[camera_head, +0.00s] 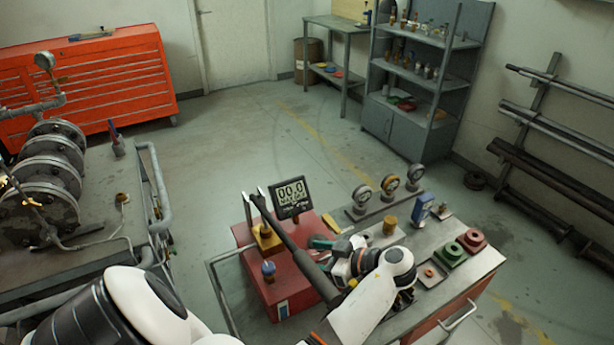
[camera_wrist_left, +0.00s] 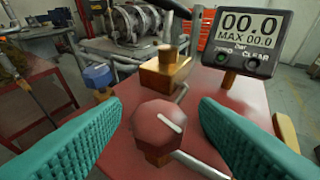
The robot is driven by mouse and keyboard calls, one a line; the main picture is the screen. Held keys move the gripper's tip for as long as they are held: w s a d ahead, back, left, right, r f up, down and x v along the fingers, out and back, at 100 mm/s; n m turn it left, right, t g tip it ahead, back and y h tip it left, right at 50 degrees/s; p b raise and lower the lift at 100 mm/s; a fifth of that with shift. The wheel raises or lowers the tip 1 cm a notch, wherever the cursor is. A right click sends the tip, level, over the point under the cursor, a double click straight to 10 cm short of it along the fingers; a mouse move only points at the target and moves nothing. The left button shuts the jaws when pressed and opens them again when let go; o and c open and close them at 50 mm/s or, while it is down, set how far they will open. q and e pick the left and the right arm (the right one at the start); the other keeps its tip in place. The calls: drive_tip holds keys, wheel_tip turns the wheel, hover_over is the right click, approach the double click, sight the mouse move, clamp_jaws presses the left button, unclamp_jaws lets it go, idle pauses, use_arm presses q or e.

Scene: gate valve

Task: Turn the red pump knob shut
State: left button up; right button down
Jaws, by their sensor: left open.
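The red pump knob (camera_wrist_left: 160,125) is a rounded red cap with a white line, low in the middle of the left wrist view. It sits on top of the red pump box (camera_head: 277,291). My left gripper (camera_head: 316,247) is open over the box. In the wrist view its teal fingers (camera_wrist_left: 167,104) stand on either side of the knob, with visible gaps. I cannot tell whether they reach down to its height. In the head view I cannot make out the knob near the gripper. My right gripper is in neither view.
A digital gauge (camera_head: 290,195) reading 00.0 stands at the box's back. A long black pump handle (camera_head: 297,250) slants beside my gripper. A blue-topped fitting (camera_head: 268,270) and a brass block (camera_head: 265,238) are close by. Dial gauges (camera_head: 389,184) and valve parts stand on the bench.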

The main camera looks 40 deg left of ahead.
use_arm(q)
drive_tip(key=shift+d, duration=0.2)
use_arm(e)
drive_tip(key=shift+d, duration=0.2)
use_arm(q)
drive_tip(key=shift+c, duration=0.6)
drive_tip(key=c, duration=0.9)
drive_tip(key=shift+o, duration=0.3)
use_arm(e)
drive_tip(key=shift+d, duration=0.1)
